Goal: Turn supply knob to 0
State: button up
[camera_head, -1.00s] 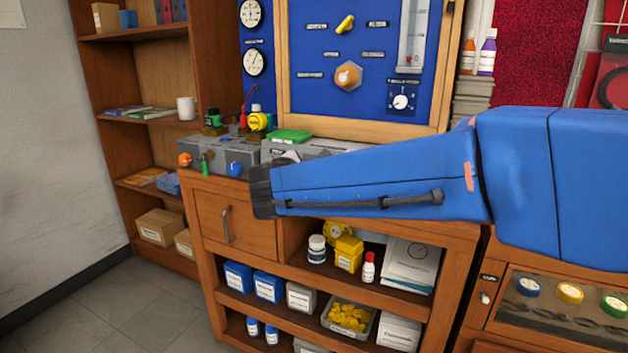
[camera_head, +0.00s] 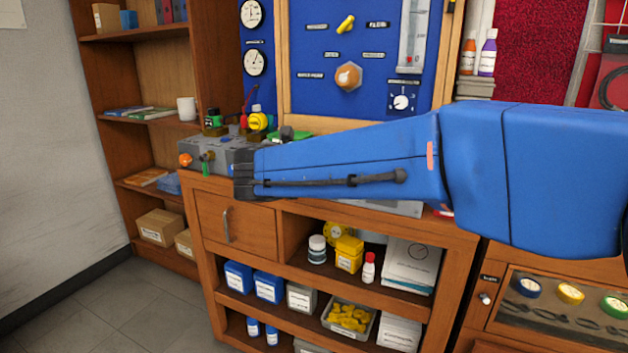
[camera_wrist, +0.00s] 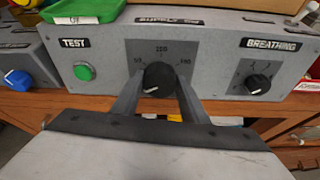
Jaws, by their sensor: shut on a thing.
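The supply knob (camera_wrist: 158,78) is black and round, on the grey front panel under a partly hidden label, in the wrist view. A scale with 50 at left and 150 at right surrounds it. Its white pointer mark appears to point down and to the left. My gripper (camera_wrist: 160,92) is shut on the knob, with one grey finger on each side. The fingers and the gripper body hide the area below the knob. In the head view my blue arm covers most of this panel, and the knob and fingers cannot be made out.
On the same panel, a green TEST button (camera_wrist: 84,72) is left of the knob and a black BREATHING knob (camera_wrist: 258,84) is right. A blue knob (camera_wrist: 18,79) is on the unit further left. A green tray (camera_wrist: 84,10) lies on top.

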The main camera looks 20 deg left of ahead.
jog(key=shift+f+n, duration=0.1)
jog(key=shift+n, duration=0.2)
dwell(0.4)
jog(key=o, duration=1.1)
jog(key=v, duration=1.7)
jog(key=shift+s+a, duration=0.15)
jog(key=shift+s, duration=0.1)
